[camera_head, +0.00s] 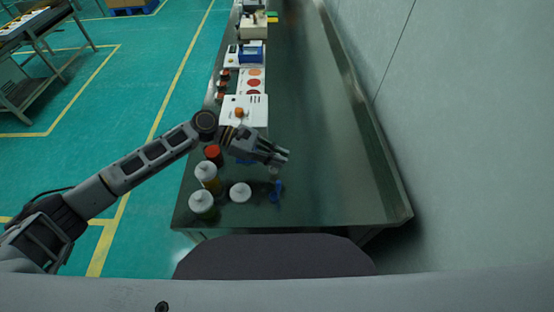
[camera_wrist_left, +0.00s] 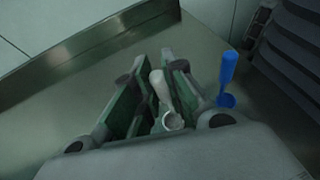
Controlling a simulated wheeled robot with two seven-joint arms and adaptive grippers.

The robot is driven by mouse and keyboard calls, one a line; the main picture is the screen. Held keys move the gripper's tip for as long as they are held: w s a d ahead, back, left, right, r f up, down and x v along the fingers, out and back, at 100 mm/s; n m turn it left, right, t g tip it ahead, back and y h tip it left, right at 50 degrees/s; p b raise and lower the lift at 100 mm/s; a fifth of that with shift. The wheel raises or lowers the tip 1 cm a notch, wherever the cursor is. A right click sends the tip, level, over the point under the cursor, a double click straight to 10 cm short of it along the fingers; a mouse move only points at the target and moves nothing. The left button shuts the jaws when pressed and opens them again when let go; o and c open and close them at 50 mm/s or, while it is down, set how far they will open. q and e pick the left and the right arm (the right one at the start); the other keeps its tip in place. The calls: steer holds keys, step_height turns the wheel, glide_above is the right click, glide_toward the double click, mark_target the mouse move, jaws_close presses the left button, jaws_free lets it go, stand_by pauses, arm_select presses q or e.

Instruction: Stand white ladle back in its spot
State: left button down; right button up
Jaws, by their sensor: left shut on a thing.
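My left gripper (camera_head: 282,158) is shut on the white ladle (camera_wrist_left: 160,90) above the near end of the metal table. In the left wrist view the ladle stands between the green-padded fingers (camera_wrist_left: 158,65), its handle gripped and its round cup toward the camera. In the head view the gripper mostly hides the ladle. A blue ladle (camera_head: 277,190) stands apart from the gripper, nearer the table's front edge; it also shows in the left wrist view (camera_wrist_left: 227,75). My right gripper is not in view.
Jars with white caps (camera_head: 202,201) and one with a red cap (camera_head: 212,151) stand along the left edge. A round white-topped item (camera_head: 240,192) sits left of the blue ladle. A white machine (camera_head: 244,110) stands behind. The table's right side (camera_head: 335,185) is clear.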

arm_select(q)
steer(key=shift+f, duration=0.85)
steer(key=shift+f, duration=0.1)
steer(key=c, duration=1.5)
jaws_free()
steer(key=b+v, duration=0.1)
steer(key=v, duration=1.1)
